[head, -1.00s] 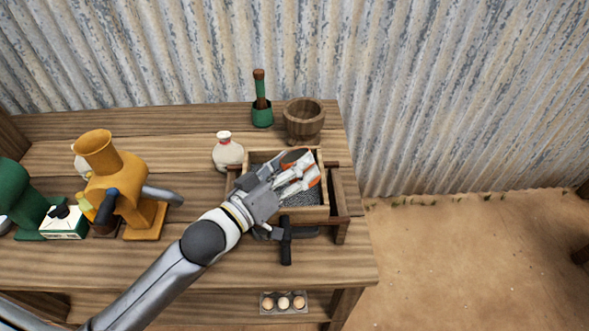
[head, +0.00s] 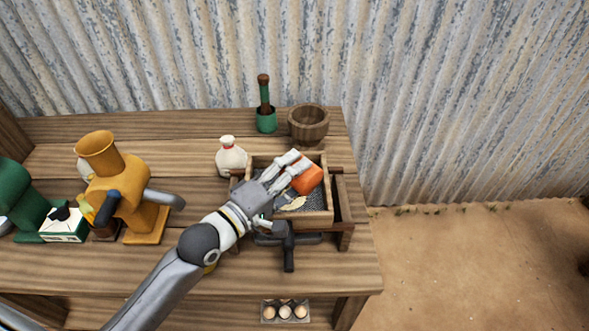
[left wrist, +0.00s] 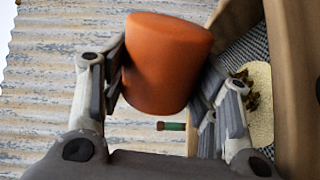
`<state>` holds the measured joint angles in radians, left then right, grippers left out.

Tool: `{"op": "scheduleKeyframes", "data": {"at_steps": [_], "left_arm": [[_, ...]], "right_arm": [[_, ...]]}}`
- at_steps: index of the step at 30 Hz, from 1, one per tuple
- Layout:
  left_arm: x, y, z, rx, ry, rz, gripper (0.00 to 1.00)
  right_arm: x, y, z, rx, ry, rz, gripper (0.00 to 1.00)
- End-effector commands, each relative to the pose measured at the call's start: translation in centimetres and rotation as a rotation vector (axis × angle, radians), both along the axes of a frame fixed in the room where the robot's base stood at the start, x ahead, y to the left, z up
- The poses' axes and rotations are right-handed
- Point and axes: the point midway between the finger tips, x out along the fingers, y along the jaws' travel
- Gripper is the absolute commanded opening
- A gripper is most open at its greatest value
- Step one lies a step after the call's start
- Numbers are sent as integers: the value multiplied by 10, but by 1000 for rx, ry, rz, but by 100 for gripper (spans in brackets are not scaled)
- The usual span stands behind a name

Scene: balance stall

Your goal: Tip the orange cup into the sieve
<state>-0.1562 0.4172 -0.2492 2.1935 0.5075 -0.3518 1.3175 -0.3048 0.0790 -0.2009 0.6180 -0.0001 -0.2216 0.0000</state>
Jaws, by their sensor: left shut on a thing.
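The orange cup (head: 307,179) is tipped well over above the sieve (head: 318,216), a wooden frame with grey mesh. My left gripper (head: 296,166) is shut on the cup, with a finger on either side of it. In the left wrist view the cup (left wrist: 165,62) shows its closed side between the fingers, and its mouth is hidden. A pale yellow grainy heap with dark bits (left wrist: 259,105) lies on the mesh; it also shows in the head view (head: 294,203). My right gripper is not in view.
A white bottle (head: 231,158) stands close left of the sieve. A wooden bowl (head: 308,125) and a green mortar with pestle (head: 266,121) stand behind. A yellow grinder (head: 122,196) is at left. A black handle (head: 289,250) sticks out in front of the sieve.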

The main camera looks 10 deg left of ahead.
Motion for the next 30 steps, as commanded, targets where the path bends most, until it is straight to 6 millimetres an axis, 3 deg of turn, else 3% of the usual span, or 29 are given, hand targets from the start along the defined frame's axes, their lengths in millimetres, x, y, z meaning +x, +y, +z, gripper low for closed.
{"op": "scheduleKeyframes", "data": {"at_steps": [18, 30], "left_arm": [[8, 16, 3, -364, 200, 1, 30], [13, 24, 4, -513, 284, 0, 30]], "right_arm": [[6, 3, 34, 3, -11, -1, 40], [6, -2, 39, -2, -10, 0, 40]]}}
